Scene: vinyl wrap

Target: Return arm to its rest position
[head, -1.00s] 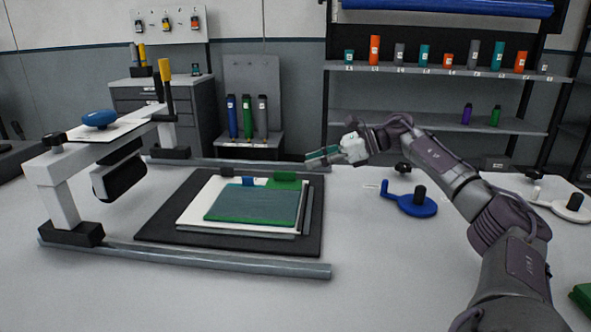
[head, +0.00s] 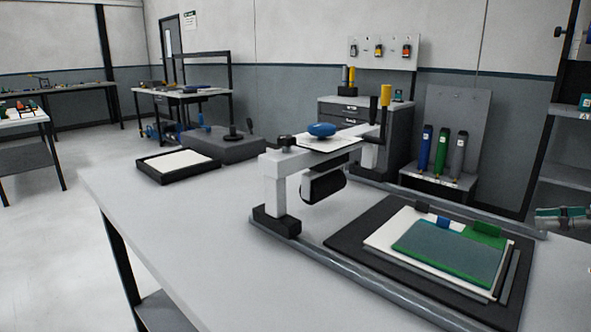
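My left gripper and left arm are not in view.
A roller press (head: 283,186) with a blue knob stands on the white worktable (head: 205,225). Right of it, a black mat (head: 358,240) bears white and green sheets (head: 450,250). A black tray (head: 150,174) lies at the table's far left.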

